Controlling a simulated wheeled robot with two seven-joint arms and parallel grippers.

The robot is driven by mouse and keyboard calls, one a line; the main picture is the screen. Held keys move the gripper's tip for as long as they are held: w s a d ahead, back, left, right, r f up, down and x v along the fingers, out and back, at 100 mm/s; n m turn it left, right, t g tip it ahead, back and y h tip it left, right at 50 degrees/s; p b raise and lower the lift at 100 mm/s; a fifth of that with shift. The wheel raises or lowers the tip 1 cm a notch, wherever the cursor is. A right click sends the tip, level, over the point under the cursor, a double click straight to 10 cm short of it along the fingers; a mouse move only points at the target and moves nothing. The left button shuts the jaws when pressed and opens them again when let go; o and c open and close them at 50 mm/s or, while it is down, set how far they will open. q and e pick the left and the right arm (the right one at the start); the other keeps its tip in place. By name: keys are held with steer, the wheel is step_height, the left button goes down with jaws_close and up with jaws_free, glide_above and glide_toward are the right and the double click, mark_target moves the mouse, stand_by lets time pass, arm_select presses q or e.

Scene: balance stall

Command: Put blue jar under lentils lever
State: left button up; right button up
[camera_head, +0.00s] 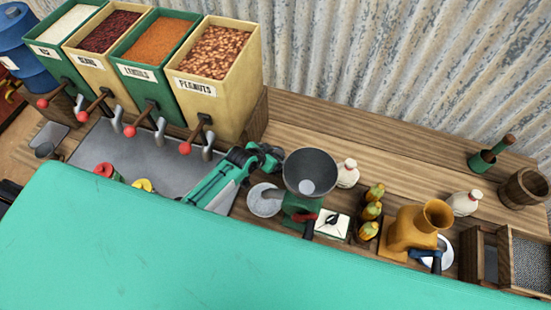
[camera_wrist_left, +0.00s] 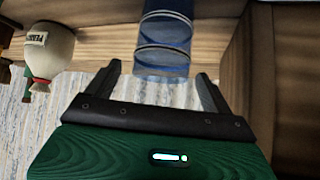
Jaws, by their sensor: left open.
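A clear blue jar (camera_wrist_left: 163,35) shows at the top middle of the left wrist view, against wood. I cannot make it out in the head view. My left gripper (camera_wrist_left: 158,75) is open, its fingers on either side of the jar's near end; I cannot tell whether they touch it. In the head view my left gripper (camera_head: 268,157) is right of the peanuts bin. The lentils bin (camera_head: 150,55), green with orange-brown contents, stands in the row of bins at the back left. Its lentils lever (camera_head: 143,118) has a red knob. My right gripper is not in view.
A grey tray (camera_head: 85,152) lies below the levers, with a red jar (camera_head: 105,170) and yellow jar (camera_head: 143,185) at its front. A grinder (camera_head: 310,172) and white bottle (camera_head: 347,173) stand right of my gripper. The back shelf (camera_head: 390,155) has bare room.

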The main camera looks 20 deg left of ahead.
arm_select(q)
steer(key=shift+w+f, duration=0.1)
steer(key=c, duration=1.6)
